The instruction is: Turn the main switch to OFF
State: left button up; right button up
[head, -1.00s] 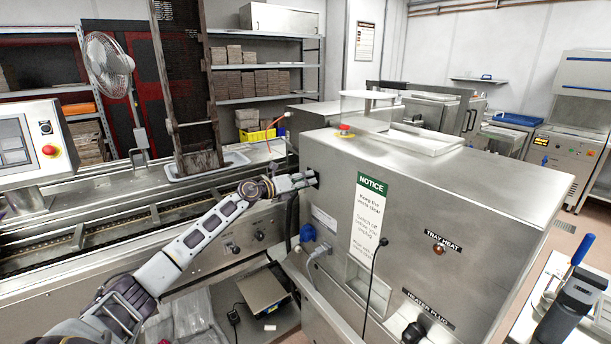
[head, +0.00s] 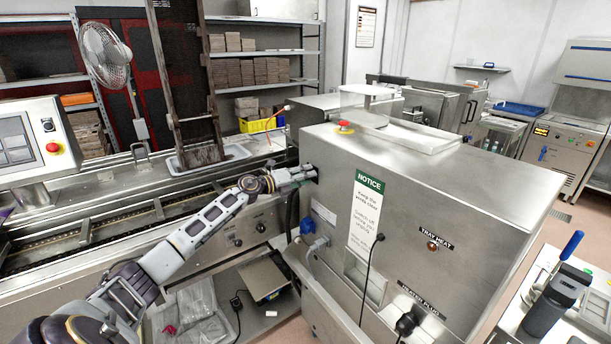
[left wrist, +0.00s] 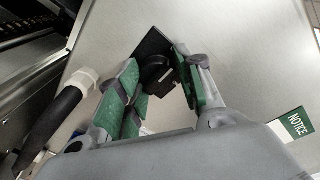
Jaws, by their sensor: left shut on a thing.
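The main switch (left wrist: 155,68) is a black rotary knob on a black square plate, on the side of the steel machine (head: 470,190). In the head view only a dark bit of it (head: 312,172) shows, beside the fingertips. My left gripper (head: 303,175) reaches it from the left. In the left wrist view the green-padded fingers (left wrist: 158,82) stand on both sides of the knob, and the gripper is shut on it. The knob's markings are too small and partly hidden to read, so its position cannot be told. My right gripper is not in view.
A NOTICE sign (head: 366,215) hangs right of the switch. A blue plug (head: 307,227) with a cable is below it, and a red button (head: 344,127) tops the machine. A thick black cable with a white fitting (left wrist: 82,78) runs close to the fingers. The conveyor (head: 110,222) lies left.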

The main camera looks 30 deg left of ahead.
pick_arm(q)
jog(key=shift+a+f, duration=0.1)
jog(key=shift+a, duration=0.05)
jog(key=o, duration=0.8)
jog(key=shift+o, duration=0.5)
jog(key=shift+w+a, duration=0.1)
jog(key=shift+a, duration=0.05)
jog(key=v, duration=1.2)
dwell(0.4)
dwell(0.5)
jog(key=shift+d+f, duration=0.1)
jog(key=shift+d, duration=0.1)
